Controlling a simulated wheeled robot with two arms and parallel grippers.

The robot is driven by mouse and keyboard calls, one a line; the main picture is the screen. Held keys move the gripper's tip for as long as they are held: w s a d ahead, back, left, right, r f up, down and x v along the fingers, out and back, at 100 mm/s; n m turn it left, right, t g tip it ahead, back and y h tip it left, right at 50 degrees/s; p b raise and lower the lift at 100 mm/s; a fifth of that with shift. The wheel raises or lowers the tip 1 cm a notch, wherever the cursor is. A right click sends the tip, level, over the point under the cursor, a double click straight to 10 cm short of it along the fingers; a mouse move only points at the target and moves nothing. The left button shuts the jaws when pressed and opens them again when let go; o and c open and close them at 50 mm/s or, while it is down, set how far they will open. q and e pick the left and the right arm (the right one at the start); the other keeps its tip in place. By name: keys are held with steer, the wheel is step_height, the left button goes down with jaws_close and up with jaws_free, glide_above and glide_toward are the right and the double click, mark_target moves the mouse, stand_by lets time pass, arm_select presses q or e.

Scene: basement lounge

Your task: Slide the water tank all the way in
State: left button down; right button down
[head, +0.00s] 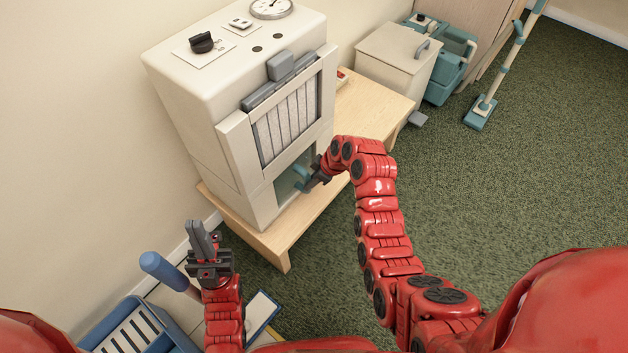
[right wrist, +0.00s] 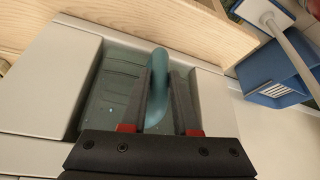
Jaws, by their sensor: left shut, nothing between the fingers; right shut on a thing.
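The dehumidifier (head: 190,110) is a cream cabinet with a grilled front, standing on a low wooden bench. The teal, see-through water tank (head: 287,186) sits in the opening low in its front, and it also shows between pale panels in the right wrist view (right wrist: 107,88). I cannot tell how deep it sits. My right gripper (head: 309,180) is at the tank's front, shut on its curved teal handle (right wrist: 158,88); the fingers lie on both sides of it. My left gripper (head: 203,238) is shut and empty, pointing up in front of the bench's left end.
The wooden bench (head: 322,202) extends right past the dehumidifier. A cream bin (head: 393,62) and a teal bucket (head: 455,50) stand behind its far end. A blue caddy (head: 130,328) and a blue-handled tool (head: 165,270) are at lower left.

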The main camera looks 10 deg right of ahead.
steer(key=shift+w+a+f+b, duration=0.2)
steer(key=shift+b, duration=0.1)
stand_by(0.4)
steer(key=c, duration=0.6)
jaws_free()
